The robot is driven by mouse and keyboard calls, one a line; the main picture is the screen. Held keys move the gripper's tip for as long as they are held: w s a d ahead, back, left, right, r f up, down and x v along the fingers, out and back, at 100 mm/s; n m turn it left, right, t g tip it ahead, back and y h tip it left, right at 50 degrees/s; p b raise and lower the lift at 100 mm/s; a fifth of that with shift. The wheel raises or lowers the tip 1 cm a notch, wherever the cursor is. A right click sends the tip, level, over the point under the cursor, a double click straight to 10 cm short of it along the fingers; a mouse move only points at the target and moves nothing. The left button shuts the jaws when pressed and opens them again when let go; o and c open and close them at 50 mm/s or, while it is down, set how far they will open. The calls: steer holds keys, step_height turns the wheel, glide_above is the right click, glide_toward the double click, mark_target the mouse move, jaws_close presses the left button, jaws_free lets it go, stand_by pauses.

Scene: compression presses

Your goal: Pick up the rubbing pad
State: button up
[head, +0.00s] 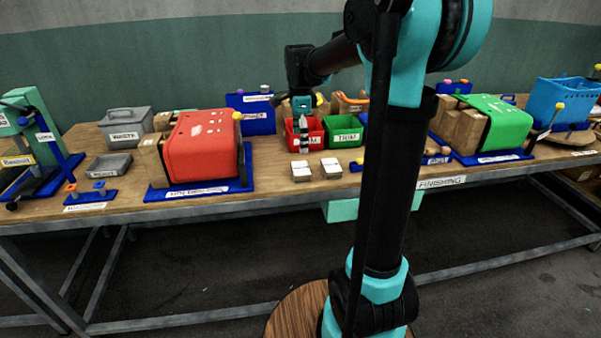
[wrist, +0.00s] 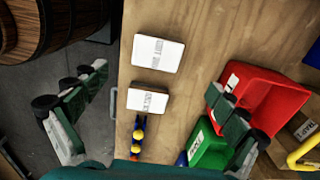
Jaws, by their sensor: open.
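Two small blocks with white labelled tops lie side by side near the table's front edge. In the head view they are the left pad (head: 301,170) and the right pad (head: 331,167). In the wrist view they show as the upper pad (wrist: 158,54) and the lower pad (wrist: 148,97), which has a brown side. The labels are too blurred to tell which is the rubbing pad. My gripper (wrist: 150,118) is open and empty, its fingers spread wide either side of the lower pad's column. In the head view it hangs above the table near the red bin.
A red bin (wrist: 265,98) and green bin (wrist: 208,152) stand close to the right finger. Small blue and yellow pieces (wrist: 138,140) lie beside the lower pad. A red press (head: 205,145) is left and a green press (head: 500,122) right.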

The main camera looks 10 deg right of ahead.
mark_target(301, 168)
step_height(301, 168, down, 4)
steer(key=shift+s+d+f, duration=0.1)
steer(key=shift+s+f, duration=0.05)
steer(key=shift+f, duration=1.3)
steer(key=shift+s+f, duration=0.1)
steer(key=shift+f, duration=1.3)
steer(key=shift+c, duration=0.2)
steer(key=c, duration=1.2)
steer(key=shift+o, duration=0.2)
steer(key=shift+r, duration=0.1)
step_height(301, 168, up, 20)
